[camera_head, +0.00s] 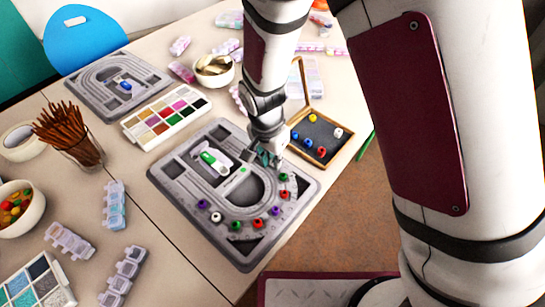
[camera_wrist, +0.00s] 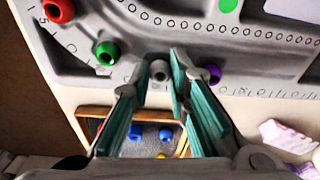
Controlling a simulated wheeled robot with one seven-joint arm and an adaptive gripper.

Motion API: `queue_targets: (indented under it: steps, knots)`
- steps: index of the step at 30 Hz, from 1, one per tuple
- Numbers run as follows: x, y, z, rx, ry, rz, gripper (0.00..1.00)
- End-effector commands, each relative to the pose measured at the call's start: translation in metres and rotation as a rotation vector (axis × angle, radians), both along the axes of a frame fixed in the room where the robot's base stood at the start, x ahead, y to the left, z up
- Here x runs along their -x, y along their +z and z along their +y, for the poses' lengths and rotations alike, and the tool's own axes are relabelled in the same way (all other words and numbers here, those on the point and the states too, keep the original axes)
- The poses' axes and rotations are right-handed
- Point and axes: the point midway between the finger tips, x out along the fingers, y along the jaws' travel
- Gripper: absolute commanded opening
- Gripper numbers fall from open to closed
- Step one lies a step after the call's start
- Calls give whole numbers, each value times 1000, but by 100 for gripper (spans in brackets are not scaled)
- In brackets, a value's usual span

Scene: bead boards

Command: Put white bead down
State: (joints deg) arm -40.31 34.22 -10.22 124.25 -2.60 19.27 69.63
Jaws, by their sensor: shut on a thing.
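My gripper (camera_head: 268,158) is low over the grey bead board (camera_head: 170,190), at its right end near the wooden tray. In the wrist view its teal fingers (camera_wrist: 160,80) are closed about a bead that looks grey-white, the white bead (camera_wrist: 159,70). The bead is at the fingertips, over the board's outer groove. I cannot tell if it touches the groove. A green bead (camera_wrist: 107,52) and a red bead (camera_wrist: 58,10) lie on one side of it, a purple bead (camera_wrist: 210,73) on the other. The head view hides the held bead behind the fingers.
The wooden-framed tray (camera_head: 294,118) beside the board holds several beads, one of them white (camera_head: 338,132). Another white bead (camera_head: 216,217) sits in the board's front groove. A paint-like palette box (camera_head: 133,130) and a second board (camera_head: 85,97) lie behind to the left.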

Motion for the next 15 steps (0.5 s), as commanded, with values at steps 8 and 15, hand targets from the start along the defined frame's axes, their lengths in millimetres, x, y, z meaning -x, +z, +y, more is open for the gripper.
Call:
queue_targets:
  steps: [8,15]
  knots:
    - [4,-10,-3,8,-3,11,32]
    - [5,-11,-4,10,-3,15,37]
